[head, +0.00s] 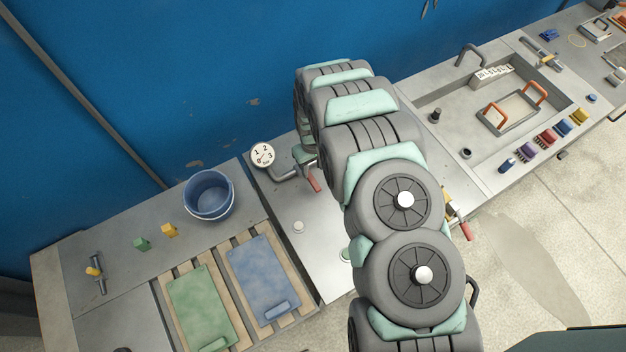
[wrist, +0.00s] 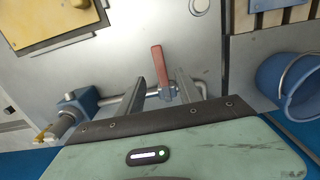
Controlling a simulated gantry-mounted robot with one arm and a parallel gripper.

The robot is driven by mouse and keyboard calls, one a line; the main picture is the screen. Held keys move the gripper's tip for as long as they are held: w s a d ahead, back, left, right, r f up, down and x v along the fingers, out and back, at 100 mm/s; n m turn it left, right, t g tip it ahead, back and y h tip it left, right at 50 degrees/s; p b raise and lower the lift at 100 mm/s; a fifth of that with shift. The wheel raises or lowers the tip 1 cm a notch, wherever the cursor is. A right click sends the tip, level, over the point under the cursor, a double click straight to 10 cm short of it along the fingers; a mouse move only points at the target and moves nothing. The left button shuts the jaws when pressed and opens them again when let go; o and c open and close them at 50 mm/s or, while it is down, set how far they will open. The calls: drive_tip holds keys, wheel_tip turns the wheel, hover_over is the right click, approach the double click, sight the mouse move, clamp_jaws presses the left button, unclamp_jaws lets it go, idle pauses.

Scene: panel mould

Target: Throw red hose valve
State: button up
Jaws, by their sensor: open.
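The hose valve has a red lever (wrist: 160,65) and a grey metal body on a pipe, seen in the wrist view. The lever also shows in the head view (head: 314,184), beside the arm and below a round gauge (head: 262,153). My gripper (wrist: 160,78) is open in the wrist view, with its two fingers on either side of the valve and the base of the lever between them. I cannot tell whether a finger touches the valve. In the head view, my arm hides most of the gripper and the pipe.
A blue bucket (wrist: 290,85) stands to the right in the wrist view. A blue fitting (wrist: 75,105) sits on the pipe at the left. A yellow panel (wrist: 50,20) lies at the upper left. The bench around a pale button (head: 298,227) is clear.

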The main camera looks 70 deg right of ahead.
sight(313, 181)
wheel_tip(313, 181, down, 6)
drive_tip(key=shift+r+p, duration=0.1)
drive_tip(key=shift+p, duration=0.65)
drive_tip(key=shift+f, duration=1)
clamp_jaws()
idle(0.4)
